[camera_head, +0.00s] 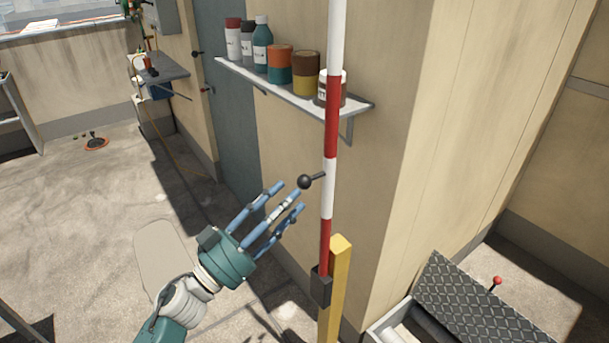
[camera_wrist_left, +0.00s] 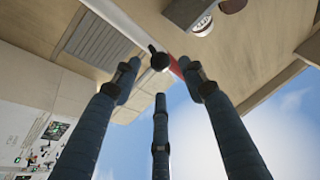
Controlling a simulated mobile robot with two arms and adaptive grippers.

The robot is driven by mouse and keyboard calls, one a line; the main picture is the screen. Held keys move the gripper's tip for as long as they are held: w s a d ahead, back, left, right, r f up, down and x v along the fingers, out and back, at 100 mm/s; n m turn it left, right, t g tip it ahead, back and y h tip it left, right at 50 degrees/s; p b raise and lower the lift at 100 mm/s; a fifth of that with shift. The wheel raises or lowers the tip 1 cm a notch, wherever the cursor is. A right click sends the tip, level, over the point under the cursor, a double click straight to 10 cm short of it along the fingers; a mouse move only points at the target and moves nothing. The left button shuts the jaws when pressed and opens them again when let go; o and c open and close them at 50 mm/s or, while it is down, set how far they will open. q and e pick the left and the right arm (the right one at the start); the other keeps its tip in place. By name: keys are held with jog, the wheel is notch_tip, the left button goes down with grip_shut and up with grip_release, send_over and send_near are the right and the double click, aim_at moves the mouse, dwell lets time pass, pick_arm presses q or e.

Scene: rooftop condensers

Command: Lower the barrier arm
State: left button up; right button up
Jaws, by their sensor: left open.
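The barrier arm (camera_head: 330,120) is a red and white striped pole that stands upright in the head view. Its lower end sits in a dark bracket beside a yellow post (camera_head: 339,285). A short handle with a black ball knob (camera_head: 305,182) sticks out from the pole to the left. My left gripper (camera_head: 283,204) is open, with its blue fingers close to the knob. In the left wrist view the knob (camera_wrist_left: 158,58) shows just beyond the spread fingers, with nothing held between them. A red part of the pole (camera_wrist_left: 177,67) shows behind it. My right gripper is not in view.
A wall shelf (camera_head: 290,92) with several bottles and cans is behind the pole. A box with a raised checkered metal lid (camera_head: 470,305) is at the lower right. A small wall table (camera_head: 160,70) is at the far left. The floor to the left is mostly clear.

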aim_at(300, 185)
pick_arm(q)
jog(key=p+x, duration=0.1)
jog(key=x, duration=0.3)
jog(key=shift+w+d+r, duration=0.1)
jog(key=shift+w, duration=0.35)
jog(key=shift+w+d+r, duration=0.2)
jog(key=shift+w+d, duration=0.15)
jog(key=shift+d, duration=0.15)
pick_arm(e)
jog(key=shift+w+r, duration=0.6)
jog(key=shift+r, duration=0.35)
pick_arm(q)
jog(key=shift+c, duration=0.8)
grip_shut()
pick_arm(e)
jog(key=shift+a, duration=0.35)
